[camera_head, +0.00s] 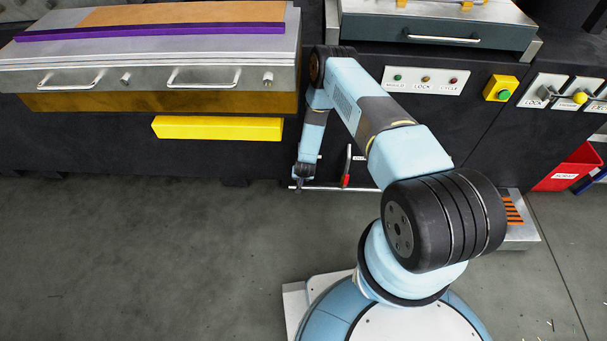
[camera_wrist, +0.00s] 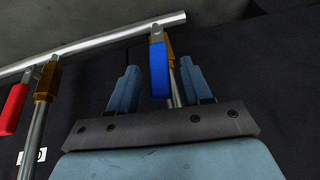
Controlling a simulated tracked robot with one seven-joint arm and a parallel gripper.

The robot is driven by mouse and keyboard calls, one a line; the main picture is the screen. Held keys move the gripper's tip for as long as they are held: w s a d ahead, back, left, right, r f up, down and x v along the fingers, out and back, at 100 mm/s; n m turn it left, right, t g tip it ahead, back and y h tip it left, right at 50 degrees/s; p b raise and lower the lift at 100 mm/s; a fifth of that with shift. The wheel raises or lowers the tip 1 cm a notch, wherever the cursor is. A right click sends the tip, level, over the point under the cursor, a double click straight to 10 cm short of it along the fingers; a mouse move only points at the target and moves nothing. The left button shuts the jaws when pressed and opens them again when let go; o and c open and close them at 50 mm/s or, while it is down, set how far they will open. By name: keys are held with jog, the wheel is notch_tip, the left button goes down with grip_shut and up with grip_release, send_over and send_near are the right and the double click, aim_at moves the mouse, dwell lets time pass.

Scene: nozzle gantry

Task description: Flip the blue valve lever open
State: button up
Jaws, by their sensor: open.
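The blue valve lever (camera_wrist: 159,72) shows in the wrist view between the two fingers of my gripper (camera_wrist: 162,64). My gripper is open, with a finger on either side of the lever, and I see gaps on both sides. The lever lies along its branch pipe, with a brass valve body (camera_wrist: 170,48) partly hidden behind it. In the head view my gripper (camera_head: 303,171) is low by the machine front, at the horizontal pipe. I cannot make out the blue lever there.
A red lever (camera_wrist: 14,108) on a second brass valve (camera_wrist: 47,82) is to the left in the wrist view. A silver pipe (camera_wrist: 100,42) runs across above both valves. In the head view, a yellow block (camera_head: 218,128) is on the machine front left of my arm.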

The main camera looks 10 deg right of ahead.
jog(key=v, duration=1.1)
jog(key=shift+s+r, duration=0.2)
jog(key=shift+r, duration=0.1)
jog(key=shift+d, duration=0.1)
